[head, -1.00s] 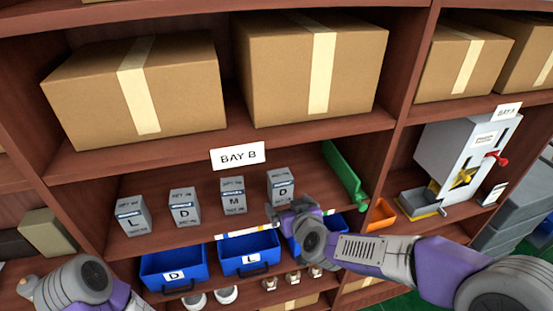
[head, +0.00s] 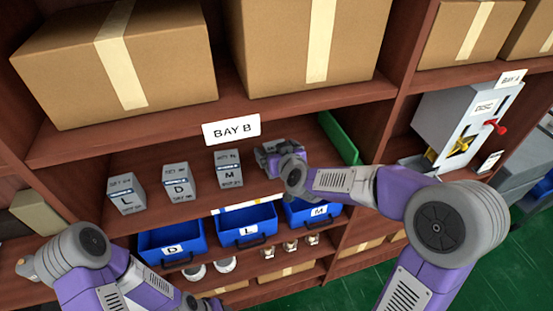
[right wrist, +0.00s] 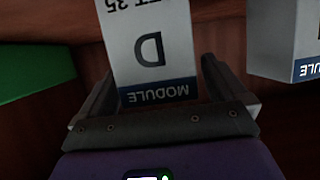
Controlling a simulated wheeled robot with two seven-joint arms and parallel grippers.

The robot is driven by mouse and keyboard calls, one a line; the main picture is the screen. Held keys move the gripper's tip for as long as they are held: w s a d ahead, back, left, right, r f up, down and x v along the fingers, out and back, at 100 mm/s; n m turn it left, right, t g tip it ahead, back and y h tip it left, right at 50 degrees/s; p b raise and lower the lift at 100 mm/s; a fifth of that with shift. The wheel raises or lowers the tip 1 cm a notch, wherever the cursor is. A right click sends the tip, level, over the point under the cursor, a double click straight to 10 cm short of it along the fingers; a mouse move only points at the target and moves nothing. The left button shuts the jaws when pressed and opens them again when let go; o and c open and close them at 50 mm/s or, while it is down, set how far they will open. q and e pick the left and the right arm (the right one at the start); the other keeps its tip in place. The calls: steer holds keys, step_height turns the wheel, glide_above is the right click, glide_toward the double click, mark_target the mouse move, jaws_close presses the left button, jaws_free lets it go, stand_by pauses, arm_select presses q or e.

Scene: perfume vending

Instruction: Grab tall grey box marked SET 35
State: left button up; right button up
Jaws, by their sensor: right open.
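In the right wrist view a tall pale grey box (right wrist: 153,48) shows upside down, with a large D, a blue MODULE band and print ending in "T 35". My right gripper (right wrist: 157,72) is open, one finger on each side of this box. I cannot tell whether either finger touches it. In the head view my right gripper (head: 272,158) is at the right end of the BAY B row and mostly hides the box there. My left arm comes in at lower left; its gripper is not clearly seen.
Grey boxes marked L (head: 126,194), D (head: 179,181) and M (head: 228,169) stand to the left on the same shelf. A green divider (head: 338,138) stands to the right. Blue bins (head: 171,247) sit below. Large cartons (head: 115,60) are above.

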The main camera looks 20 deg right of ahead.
steer(key=shift+w, duration=0.1)
steer(key=shift+c, duration=0.2)
steer(key=shift+c, duration=1.1)
steer(key=c, duration=0.9)
steer(key=shift+c, duration=0.2)
